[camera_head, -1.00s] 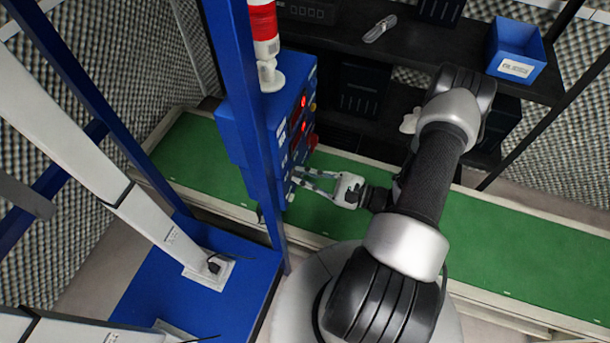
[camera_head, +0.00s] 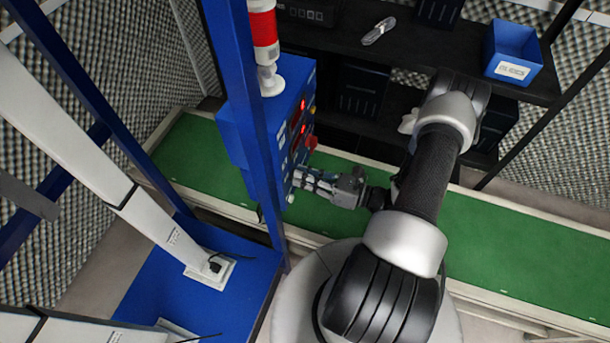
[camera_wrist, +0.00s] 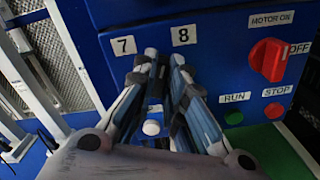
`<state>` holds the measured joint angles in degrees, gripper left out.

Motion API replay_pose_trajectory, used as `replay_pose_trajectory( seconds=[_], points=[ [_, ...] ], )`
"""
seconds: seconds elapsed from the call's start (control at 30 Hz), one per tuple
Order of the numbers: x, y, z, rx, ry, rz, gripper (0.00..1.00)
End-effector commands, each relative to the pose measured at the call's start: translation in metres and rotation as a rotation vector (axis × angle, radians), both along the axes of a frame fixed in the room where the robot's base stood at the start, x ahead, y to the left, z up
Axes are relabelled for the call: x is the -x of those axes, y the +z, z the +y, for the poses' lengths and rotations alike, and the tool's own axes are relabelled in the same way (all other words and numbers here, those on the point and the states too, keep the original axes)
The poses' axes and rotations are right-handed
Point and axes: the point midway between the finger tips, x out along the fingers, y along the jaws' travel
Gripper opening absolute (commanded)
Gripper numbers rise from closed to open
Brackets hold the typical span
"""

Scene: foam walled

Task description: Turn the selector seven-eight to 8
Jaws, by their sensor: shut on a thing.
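The blue control box (camera_head: 238,140) stands behind a blue post in the head view. Its front fills the wrist view, with a white label 7 (camera_wrist: 124,45) at the left and a label 8 (camera_wrist: 183,35) to its right, slightly higher in the picture. My gripper (camera_wrist: 164,56) is shut on the selector seven-eight, its fingertips against the panel just below and between these labels. The fingers hide the selector, so I cannot tell where it points. In the head view my gripper (camera_head: 298,178) reaches the box's right face from the right.
Right of my fingers are a red MOTOR ON knob (camera_wrist: 268,60), a green RUN button (camera_wrist: 234,117) and a red STOP button (camera_wrist: 274,110). A white button (camera_wrist: 151,127) shows between the fingers. The green conveyor (camera_head: 520,255) runs below; a dark shelf stands behind.

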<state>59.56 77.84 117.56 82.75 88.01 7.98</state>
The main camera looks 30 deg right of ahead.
Motion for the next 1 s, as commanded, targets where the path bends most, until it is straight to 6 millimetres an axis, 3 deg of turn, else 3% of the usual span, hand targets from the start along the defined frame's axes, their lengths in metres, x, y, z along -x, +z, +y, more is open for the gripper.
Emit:
replay_pose_trajectory(
  seconds=[0.83, 0.87, 1.0],
  points=[
    [-0.0002, -0.0006, -0.0002, -0.106, 0.000, 0.084, 0.00],
    [-0.0002, -0.0006, -0.0002, -0.106, 0.000, 0.084, 0.14],
    [-0.0002, -0.0005, -0.0003, -0.106, 0.000, 0.082, 0.23]
  ],
)
